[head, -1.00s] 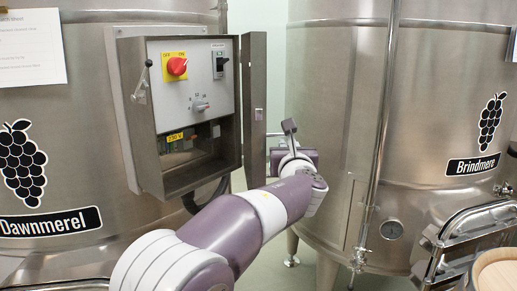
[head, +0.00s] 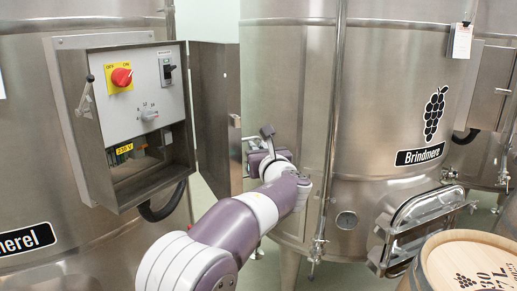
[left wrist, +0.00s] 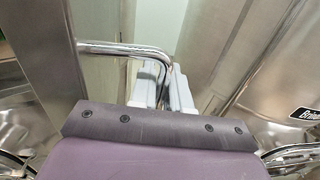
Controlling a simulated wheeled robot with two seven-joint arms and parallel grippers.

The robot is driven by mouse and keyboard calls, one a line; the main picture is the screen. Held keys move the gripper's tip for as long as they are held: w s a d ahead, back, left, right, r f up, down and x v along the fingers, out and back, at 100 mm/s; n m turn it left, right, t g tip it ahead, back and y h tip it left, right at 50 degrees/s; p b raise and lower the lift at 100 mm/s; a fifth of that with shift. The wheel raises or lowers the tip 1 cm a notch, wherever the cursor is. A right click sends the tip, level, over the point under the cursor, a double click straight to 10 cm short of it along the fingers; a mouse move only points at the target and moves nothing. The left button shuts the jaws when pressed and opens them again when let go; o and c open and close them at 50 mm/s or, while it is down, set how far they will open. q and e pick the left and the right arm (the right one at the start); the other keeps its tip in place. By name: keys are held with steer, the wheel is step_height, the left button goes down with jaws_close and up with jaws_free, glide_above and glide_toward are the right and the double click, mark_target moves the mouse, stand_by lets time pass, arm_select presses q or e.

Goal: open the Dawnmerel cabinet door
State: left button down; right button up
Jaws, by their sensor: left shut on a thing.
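The Dawnmerel control cabinet (head: 103,165) is mounted on the steel vat at the left, and its inside shows. Its grey door (head: 213,118) is hinged at the cabinet's right side and stands swung out to the right, wide open. My left arm reaches to the door's free edge, with the left gripper (head: 262,160) partly hidden by my wrist. In the left wrist view, a bent chrome handle (left wrist: 120,48) comes from the door (left wrist: 48,55) at the left and runs down between the gripper's pale fingers (left wrist: 163,88), which are shut on it. My right gripper is out of view.
The Brindmere vat (head: 400,95) stands close to the right of the door, with a pipe (head: 330,130) down its front and a hatch (head: 425,222) low down. A wooden barrel (head: 440,265) stands at the lower right. A narrow gap lies between the vats.

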arm_select(q)
steer(key=c, duration=1.2)
jaws_free()
steer(key=shift+a+r, duration=0.1)
steer(key=shift+r, duration=0.05)
steer(key=shift+w+a, duration=0.15)
steer(key=shift+w, duration=0.05)
steer(key=b+v, duration=0.6)
steer(key=v, duration=0.1)
steer(key=shift+s, duration=0.2)
